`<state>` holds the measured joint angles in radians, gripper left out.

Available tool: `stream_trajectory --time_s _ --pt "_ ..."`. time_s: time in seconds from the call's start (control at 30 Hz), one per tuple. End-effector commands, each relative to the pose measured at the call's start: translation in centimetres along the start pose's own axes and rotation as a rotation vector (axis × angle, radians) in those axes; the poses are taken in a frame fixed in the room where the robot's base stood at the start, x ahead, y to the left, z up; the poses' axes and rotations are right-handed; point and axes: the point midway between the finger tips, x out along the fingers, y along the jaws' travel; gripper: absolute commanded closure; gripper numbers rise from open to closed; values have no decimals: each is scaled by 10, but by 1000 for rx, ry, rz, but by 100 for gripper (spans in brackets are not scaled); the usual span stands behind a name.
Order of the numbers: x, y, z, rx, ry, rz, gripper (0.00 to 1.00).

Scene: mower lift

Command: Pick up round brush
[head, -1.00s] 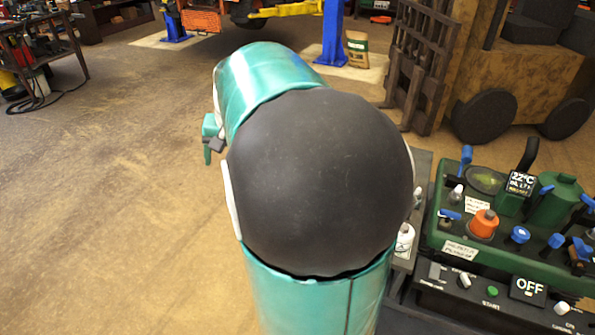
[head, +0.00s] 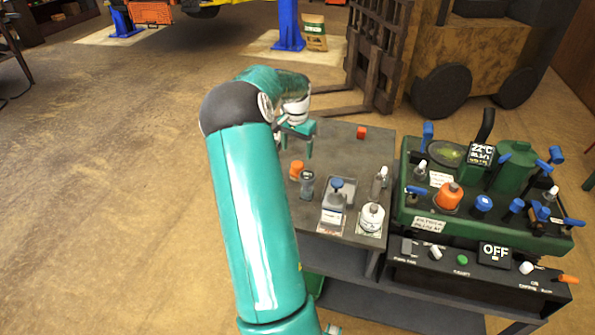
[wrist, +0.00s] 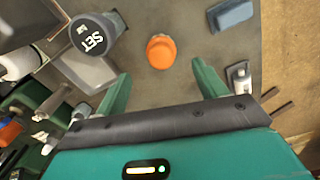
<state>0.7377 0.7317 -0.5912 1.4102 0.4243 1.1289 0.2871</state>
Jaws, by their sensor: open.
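My gripper (head: 296,145) is open above the left edge of the grey cart top. In the wrist view its two green fingers (wrist: 161,69) stand apart with nothing held between them. A small orange round-topped piece (head: 296,168) stands on the cart close below the gripper. In the wrist view this orange piece (wrist: 160,51) lies just beyond the fingertips, between their lines. I cannot tell for sure whether it is the round brush; no bristles show.
A green control box (head: 480,225) stands right. A blue block (wrist: 230,14) shows in the wrist view.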

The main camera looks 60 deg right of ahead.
Motion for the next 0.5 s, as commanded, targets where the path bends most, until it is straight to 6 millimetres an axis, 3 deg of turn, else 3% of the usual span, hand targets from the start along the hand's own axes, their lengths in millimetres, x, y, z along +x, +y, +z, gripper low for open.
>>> stream_trajectory --time_s 0.2,0.5 --pt "40 -2 -1 -2 -1 1 29" --pt "63 -1 -1 -2 -1 1 29"
